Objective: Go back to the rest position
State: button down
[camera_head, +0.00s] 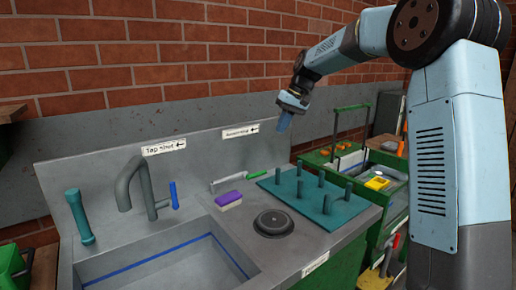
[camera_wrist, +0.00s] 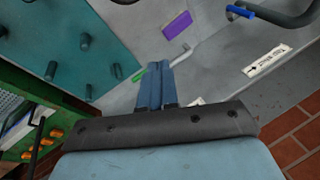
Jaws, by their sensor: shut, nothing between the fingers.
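My gripper (camera_head: 285,120) hangs in the air above the back of the counter, over the area of the teal peg board. It is shut, with nothing in it. In the wrist view its two blue fingers (camera_wrist: 154,86) lie side by side. They cover part of a brush with a green end (camera_wrist: 138,75) that lies on the counter well beyond them. My blue arm reaches in from the right in the head view.
A teal board with pegs (camera_head: 335,213), a purple sponge (camera_head: 229,200) and a round black disc (camera_head: 273,223) are on the counter. A sink (camera_head: 150,270) with a grey tap (camera_head: 130,180) is at left. A green cart (camera_head: 330,158) stands at right.

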jog(key=s+d+r+m+t+h, duration=0.15)
jog(key=s+d, duration=0.25)
jog(key=s, duration=0.8)
jog(key=s+d+r+m+t+h, duration=0.15)
jog(key=s+d, duration=0.35)
jog(key=s, duration=0.7)
jog(key=s+d+f+t, duration=0.1)
jog(key=s+d+f, duration=0.2)
jog(key=s, duration=0.5)
jog(key=s+d+f+t+h, duration=0.1)
jog(key=s+d+f, duration=0.2)
jog(key=s, duration=0.6)
jog(key=shift+s+m+h, duration=0.15)
jog(key=shift+m+h, duration=0.15)
jog(key=shift+m, duration=0.1)
